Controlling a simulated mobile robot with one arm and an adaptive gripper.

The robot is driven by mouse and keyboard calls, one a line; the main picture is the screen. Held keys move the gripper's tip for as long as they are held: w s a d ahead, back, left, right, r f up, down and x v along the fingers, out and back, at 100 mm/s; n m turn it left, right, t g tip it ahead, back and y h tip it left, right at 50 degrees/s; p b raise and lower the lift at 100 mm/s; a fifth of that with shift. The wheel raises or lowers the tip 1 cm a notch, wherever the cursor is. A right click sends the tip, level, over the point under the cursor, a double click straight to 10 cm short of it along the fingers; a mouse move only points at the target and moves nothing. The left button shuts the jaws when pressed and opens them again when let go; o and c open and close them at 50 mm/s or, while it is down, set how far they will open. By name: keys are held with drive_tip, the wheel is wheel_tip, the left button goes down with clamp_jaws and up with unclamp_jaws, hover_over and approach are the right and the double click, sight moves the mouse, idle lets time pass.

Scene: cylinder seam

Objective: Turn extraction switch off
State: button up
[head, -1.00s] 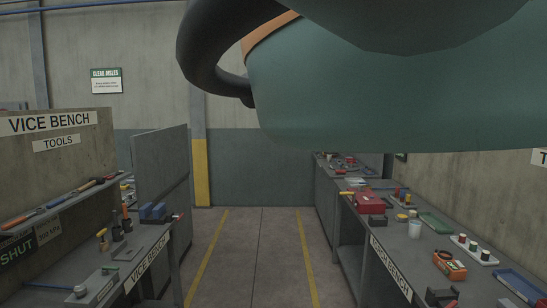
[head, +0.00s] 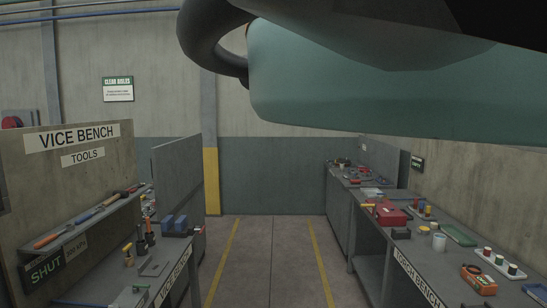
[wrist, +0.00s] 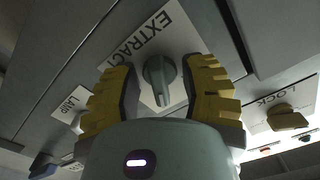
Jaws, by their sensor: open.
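The knob's handle points down toward the gripper's palm in the picture. In the head view my teal arm fills the top, and neither the switch nor my gripper shows.
In the wrist view a "LAMP" switch (wrist: 73,122) is at left and a yellowish "LOCK" knob (wrist: 288,118) at right.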

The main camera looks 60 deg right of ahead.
drive_tip(key=shift+o, duration=0.5)
clamp_jaws()
drive_tip(key=shift+f+n+b, duration=0.3)
drive_tip(key=shift+f+b, duration=0.05)
drive_tip(key=shift+b, duration=0.95)
drive_tip(key=n+b, duration=0.2)
drive_tip(key=b, duration=0.4)
drive_tip(key=shift+f+b, duration=0.15)
drive_tip(key=shift+b, duration=0.25)
drive_tip(key=n+b, duration=0.3)
drive_tip(key=b, duration=0.4)
drive_tip(key=shift+n, duration=0.4)
drive_tip(key=shift+r+n+b, duration=0.25)
drive_tip(key=shift+n+b, duration=0.95)
drive_tip(key=shift+b, duration=0.05)
drive_tip(key=shift+r+n+b, duration=0.1)
drive_tip(key=shift+n+b, duration=0.85)
drive_tip(key=shift+n, duration=0.55)
